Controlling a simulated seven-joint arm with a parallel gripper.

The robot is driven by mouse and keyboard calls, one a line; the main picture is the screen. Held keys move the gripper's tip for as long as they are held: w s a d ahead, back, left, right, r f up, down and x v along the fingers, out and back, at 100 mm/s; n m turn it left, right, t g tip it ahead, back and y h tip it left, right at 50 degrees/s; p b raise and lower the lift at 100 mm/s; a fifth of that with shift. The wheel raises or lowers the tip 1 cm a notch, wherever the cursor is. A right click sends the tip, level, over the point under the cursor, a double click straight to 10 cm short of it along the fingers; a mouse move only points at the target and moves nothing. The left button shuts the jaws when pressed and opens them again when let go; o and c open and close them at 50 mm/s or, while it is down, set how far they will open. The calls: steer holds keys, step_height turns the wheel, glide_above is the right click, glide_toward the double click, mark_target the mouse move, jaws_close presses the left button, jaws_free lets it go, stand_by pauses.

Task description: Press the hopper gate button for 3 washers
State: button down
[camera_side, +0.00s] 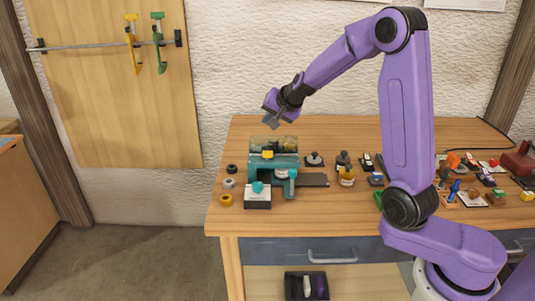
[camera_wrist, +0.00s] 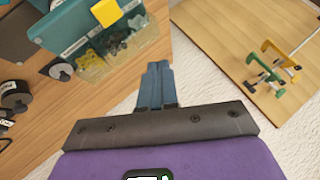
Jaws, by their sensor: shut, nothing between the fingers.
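A teal hopper machine (camera_side: 272,172) stands on the left part of the table, with a clear bin (camera_side: 280,144) on top. A yellow block (camera_side: 267,154) sits on its front, and a teal knob (camera_side: 257,187) tops a white-fronted box before it. I cannot tell which is the gate button. In the wrist view the clear bin (camera_wrist: 122,50) holds small yellow and dark pieces, with the yellow block (camera_wrist: 105,12) above it. My gripper (camera_side: 272,118) is shut and empty, above the bin and apart from it. Its fingers (camera_wrist: 156,82) are together in the wrist view.
Black, grey and yellow round pieces (camera_side: 229,183) lie left of the machine. Knobbed items (camera_side: 314,160) stand to its right, and many small objects (camera_side: 480,180) crowd the table's right. Yellow and green clamps (camera_side: 158,42) hang on a rail at the wall board.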

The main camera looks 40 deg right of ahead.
mark_target(270, 154)
steer(key=shift+f, duration=4.05)
steer(key=shift+f, duration=0.15)
steer(key=shift+f, duration=0.3)
steer(key=shift+f, duration=0.75)
stand_by(0.4)
steer(key=shift+r, duration=1.2)
steer(key=shift+r, duration=2.5)
